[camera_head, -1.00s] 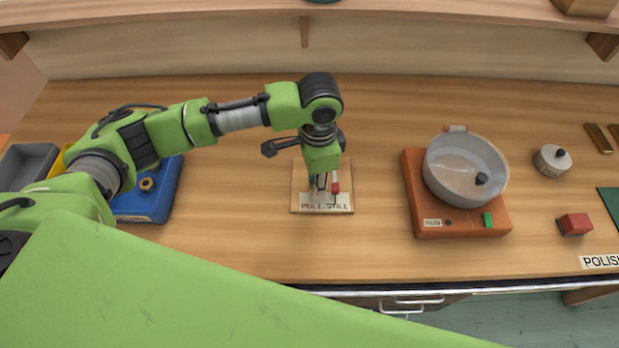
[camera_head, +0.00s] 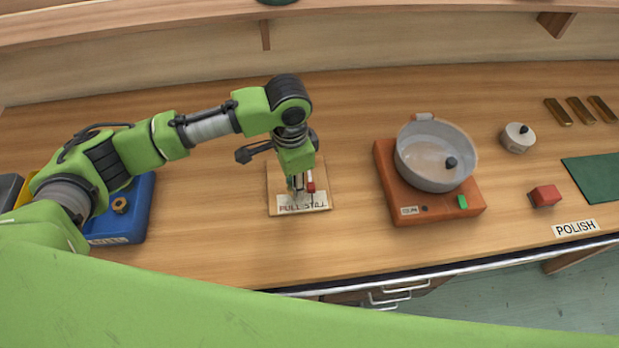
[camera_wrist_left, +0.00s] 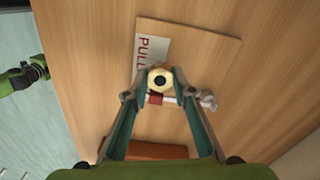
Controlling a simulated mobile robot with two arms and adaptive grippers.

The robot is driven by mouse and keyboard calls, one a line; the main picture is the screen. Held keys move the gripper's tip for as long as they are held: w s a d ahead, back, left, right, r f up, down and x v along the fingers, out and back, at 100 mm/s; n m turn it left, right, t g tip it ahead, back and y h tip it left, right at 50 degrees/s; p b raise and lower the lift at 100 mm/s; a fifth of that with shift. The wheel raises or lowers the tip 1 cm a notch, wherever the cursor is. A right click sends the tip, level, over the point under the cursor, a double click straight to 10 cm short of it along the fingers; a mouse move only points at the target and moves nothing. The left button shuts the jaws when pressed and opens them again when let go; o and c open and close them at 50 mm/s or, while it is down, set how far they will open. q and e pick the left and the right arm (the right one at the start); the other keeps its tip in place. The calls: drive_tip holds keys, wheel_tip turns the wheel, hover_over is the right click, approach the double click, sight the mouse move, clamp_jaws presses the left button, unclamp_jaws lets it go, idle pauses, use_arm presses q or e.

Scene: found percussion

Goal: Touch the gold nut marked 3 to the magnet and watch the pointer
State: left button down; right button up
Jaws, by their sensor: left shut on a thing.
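My left gripper (camera_head: 297,186) points down over a small wooden board (camera_head: 322,176) lettered PULL and STILL. In the left wrist view the gripper (camera_wrist_left: 159,76) is shut on a gold nut (camera_wrist_left: 159,82) with a dark hole; I cannot read a number on it. A red and white piece, seemingly the magnet (camera_wrist_left: 156,99), lies right beside the nut in that view; its red end (camera_head: 310,187) shows beside the fingers in the head view. I cannot tell whether the nut touches it. The pointer is not clearly visible.
A blue tray (camera_head: 133,226) with a nut (camera_head: 120,205) stands at left. Right of the board is an orange base (camera_head: 396,199) with a grey pan (camera_head: 431,176). A weight (camera_head: 517,138), red block (camera_head: 544,196), green mat (camera_head: 598,180) and gold bars (camera_head: 580,111) lie further right.

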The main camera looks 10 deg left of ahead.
use_arm(q)
drive_tip(key=shift+d, duration=0.4)
drive_tip(key=shift+w+d, duration=0.1)
idle(0.6)
drive_tip(key=shift+p, duration=0.4)
drive_tip(key=shift+a+r, duration=0.1)
drive_tip(key=shift+a, duration=0.2)
drive_tip(key=shift+s+a+p, duration=0.25)
drive_tip(key=shift+a+p, duration=0.4)
drive_tip(key=shift+a, duration=0.1)
drive_tip(key=shift+s+a+p, duration=0.25)
drive_tip(key=shift+a+p, duration=0.4)
drive_tip(key=shift+a, duration=0.05)
idle(0.6)
